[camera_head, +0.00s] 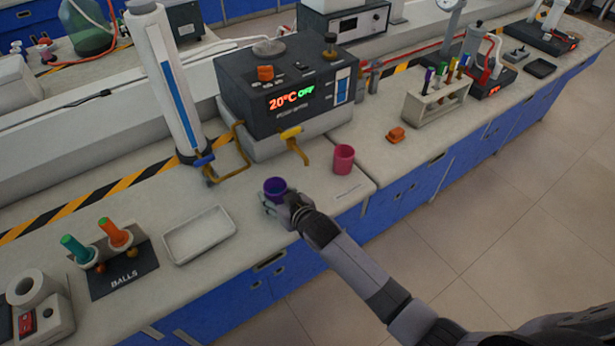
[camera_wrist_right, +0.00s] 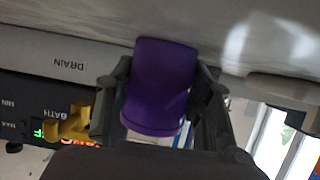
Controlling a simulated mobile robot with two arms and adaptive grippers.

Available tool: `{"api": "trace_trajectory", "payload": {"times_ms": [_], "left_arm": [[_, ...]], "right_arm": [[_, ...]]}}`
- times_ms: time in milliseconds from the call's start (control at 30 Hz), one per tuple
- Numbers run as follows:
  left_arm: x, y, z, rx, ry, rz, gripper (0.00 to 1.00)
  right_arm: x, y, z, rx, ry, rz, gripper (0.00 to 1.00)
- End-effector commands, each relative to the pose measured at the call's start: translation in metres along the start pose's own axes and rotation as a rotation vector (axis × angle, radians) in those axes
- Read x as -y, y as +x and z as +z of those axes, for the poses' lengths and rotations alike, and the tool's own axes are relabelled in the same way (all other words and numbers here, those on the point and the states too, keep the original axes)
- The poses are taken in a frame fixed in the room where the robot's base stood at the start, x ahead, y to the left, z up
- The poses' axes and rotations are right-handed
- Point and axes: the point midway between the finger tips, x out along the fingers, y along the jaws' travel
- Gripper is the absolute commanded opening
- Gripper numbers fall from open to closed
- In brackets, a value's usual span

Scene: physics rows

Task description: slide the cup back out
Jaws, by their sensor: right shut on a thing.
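A purple cup (camera_head: 275,187) stands upright at the front part of the bench, left of the pink cup (camera_head: 344,158) and in front of the black bath unit (camera_head: 290,88). My right gripper (camera_head: 274,203) is shut on the purple cup, with its fingers on either side of it. In the right wrist view, the purple cup (camera_wrist_right: 160,85) fills the space between the two dark fingers. The bath's yellow tap (camera_head: 291,133) is beyond the cup, and the cup is apart from it. My left gripper is not in view.
An empty white tray (camera_head: 166,254) lies left of the purple cup. A tall white cylinder with a blue stripe (camera_head: 166,80) stands behind. An orange object (camera_head: 396,135) lies right of the pink cup. The bench's front edge is close to my gripper.

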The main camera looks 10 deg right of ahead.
Motion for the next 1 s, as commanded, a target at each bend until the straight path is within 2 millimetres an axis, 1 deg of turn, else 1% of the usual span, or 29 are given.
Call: {"api": "trace_trajectory", "payload": {"times_ms": [400,767,800,1000], "left_arm": [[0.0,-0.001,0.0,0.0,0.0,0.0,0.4],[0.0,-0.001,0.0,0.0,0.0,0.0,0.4],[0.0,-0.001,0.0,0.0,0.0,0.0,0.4],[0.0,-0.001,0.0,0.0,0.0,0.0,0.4]], "right_arm": [[0.017,0.0,0.001,0.003,0.003,-0.001,0.34],[0.019,0.0,0.001,0.003,0.001,0.0,0.34],[0.019,0.0,0.001,0.003,0.001,0.0,0.48],[0.019,0.0,0.001,0.002,0.001,0.0,0.62]]}}
